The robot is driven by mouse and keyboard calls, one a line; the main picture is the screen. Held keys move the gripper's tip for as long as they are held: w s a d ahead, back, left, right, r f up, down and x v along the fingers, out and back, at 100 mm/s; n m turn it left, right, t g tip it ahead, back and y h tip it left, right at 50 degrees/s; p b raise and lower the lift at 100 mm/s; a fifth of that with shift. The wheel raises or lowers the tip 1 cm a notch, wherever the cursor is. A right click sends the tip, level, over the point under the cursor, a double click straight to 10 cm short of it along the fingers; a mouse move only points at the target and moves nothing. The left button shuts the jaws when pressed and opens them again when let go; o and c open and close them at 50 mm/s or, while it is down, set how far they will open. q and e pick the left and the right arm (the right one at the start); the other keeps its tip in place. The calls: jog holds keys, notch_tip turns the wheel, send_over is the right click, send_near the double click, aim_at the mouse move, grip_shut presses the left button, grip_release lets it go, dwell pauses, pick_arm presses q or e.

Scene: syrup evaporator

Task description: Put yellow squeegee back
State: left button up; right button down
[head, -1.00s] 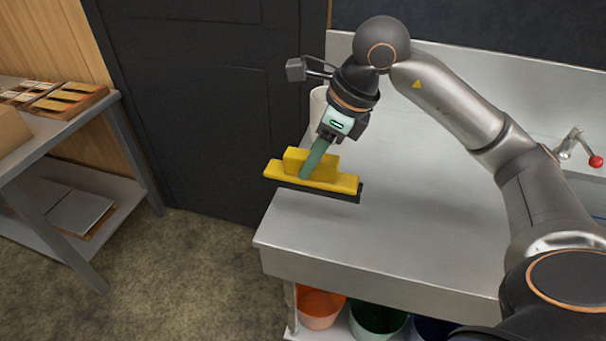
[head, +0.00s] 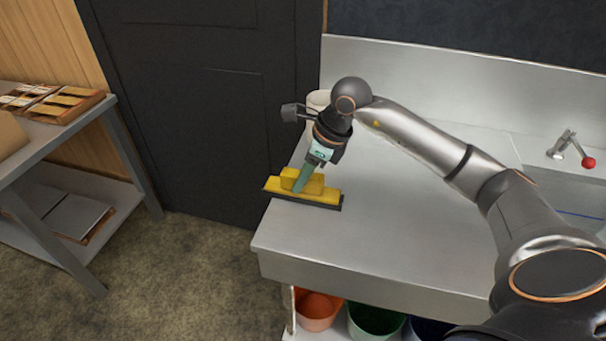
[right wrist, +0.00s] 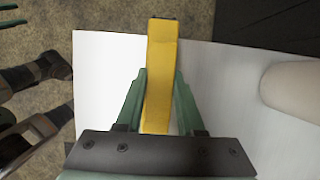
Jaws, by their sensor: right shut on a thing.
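The yellow squeegee (head: 325,198) has a long yellow bar with a dark lower edge. My right gripper (head: 302,184) is shut on it from above, its green fingers on either side of the yellow part. The squeegee is level at the left edge of the metal counter, at or just above the surface; I cannot tell if it touches. In the right wrist view the yellow piece (right wrist: 162,50) stands between the green fingers (right wrist: 159,80). My left gripper is not in the head view; dark and green parts at the wrist view's left edge seem to be mine.
A white cylinder (head: 318,99) stands on the counter (head: 400,215) just behind my right gripper. A tap with a red knob (head: 588,162) is at the right. Coloured bins (head: 317,309) sit below. A table with trays (head: 68,101) is at left. The counter's middle is clear.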

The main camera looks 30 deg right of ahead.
jog(key=shift+f, duration=0.1)
jog(key=c, duration=1)
grip_release()
jog(key=shift+f, duration=0.1)
jog(key=o, duration=0.5)
jog(key=shift+d+r, duration=0.1)
jog(key=shift+r, duration=0.5)
jog(key=v, duration=1.1)
jog(key=shift+s+d+r, duration=0.1)
jog(key=shift+s, duration=0.05)
